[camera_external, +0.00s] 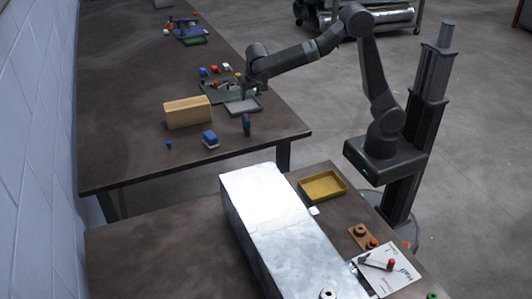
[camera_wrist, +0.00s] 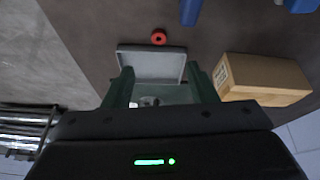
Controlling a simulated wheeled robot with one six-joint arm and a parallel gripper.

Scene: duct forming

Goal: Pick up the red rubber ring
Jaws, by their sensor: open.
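The red rubber ring (camera_wrist: 158,38) lies flat on the brown table in the wrist view, just past the far edge of a shallow grey tray (camera_wrist: 152,51). I cannot make the ring out in the external view. My gripper (camera_wrist: 159,70) is open and empty, its two dark green fingers spread wide over the tray. The ring lies ahead of the fingertips, roughly midway between their lines and apart from both. In the external view my gripper (camera_external: 243,88) hangs low at the grey tray (camera_external: 243,106).
A wooden block (camera_wrist: 262,72) stands right of the tray. Small coloured parts (camera_external: 214,69) sit behind. The table's edge is close by.

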